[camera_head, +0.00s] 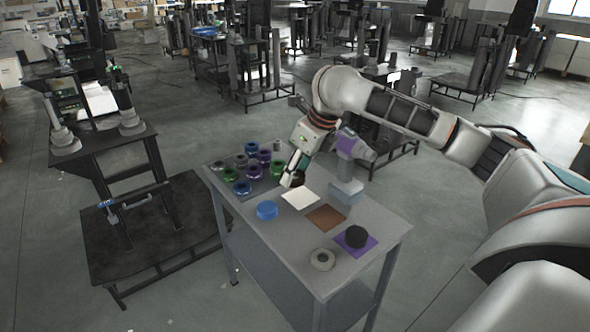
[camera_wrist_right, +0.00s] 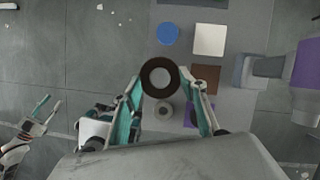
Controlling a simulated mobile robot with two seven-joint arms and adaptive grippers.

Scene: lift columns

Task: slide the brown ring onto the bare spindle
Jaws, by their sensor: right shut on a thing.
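The brown ring (camera_wrist_right: 146,77) is held between the fingertips of my right gripper (camera_wrist_right: 160,80) in the right wrist view. In the head view my right gripper (camera_head: 294,178) is above the table, beside the peg board, and the dark brown ring (camera_head: 299,179) shows at its tips. The board (camera_head: 214,172) carries several green, purple and blue rings. A grey post (camera_head: 277,145) at its far right corner seems to have no coloured ring; its details are too small to tell. My left gripper (camera_wrist_right: 42,113) shows at the left of the wrist view, its fingers apart.
A purple-and-grey tool (camera_head: 352,146) stands on a grey-blue block at the far edge.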

